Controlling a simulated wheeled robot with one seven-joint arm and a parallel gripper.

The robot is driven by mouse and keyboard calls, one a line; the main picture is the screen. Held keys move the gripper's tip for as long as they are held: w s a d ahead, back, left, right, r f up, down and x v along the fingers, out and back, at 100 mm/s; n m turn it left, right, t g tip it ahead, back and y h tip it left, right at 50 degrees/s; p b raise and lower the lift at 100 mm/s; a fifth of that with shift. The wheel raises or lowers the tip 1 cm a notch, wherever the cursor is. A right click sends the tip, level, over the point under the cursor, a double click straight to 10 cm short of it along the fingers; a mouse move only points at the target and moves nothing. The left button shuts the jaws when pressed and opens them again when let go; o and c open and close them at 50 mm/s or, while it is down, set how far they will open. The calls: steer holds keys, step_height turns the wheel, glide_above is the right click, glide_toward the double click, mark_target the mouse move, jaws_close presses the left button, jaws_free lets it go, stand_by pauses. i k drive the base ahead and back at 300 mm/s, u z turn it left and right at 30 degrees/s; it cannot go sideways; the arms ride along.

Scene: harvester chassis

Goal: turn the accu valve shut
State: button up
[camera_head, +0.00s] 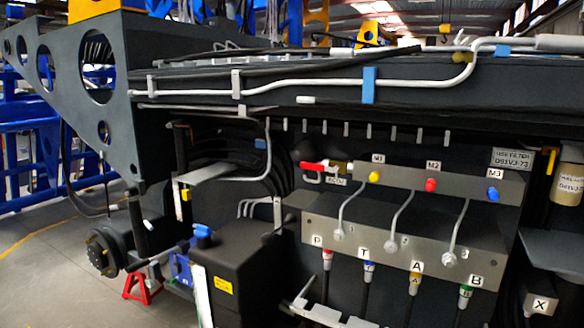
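The accu valve (337,166) is a small brass fitting at the left end of the upper grey manifold block. Its red lever handle (313,165) lies roughly level and points left, about in line with the fitting. A small label (335,181) sits just below it, its lettering hard to read. My gripper does not show in this view, so its place relative to the valve cannot be told.
The manifold (400,178) carries yellow, red and blue caps, with pipes curving down to a lower block (385,232). Hoses hang below. Open floor (50,270) shows at left.

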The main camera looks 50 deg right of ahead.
mark_target(313, 167)
steer(key=u, duration=0.15)
steer(key=i, duration=1.05)
steer(key=z, duration=0.6)
steer(key=i, duration=0.75)
steer(key=z, duration=0.75)
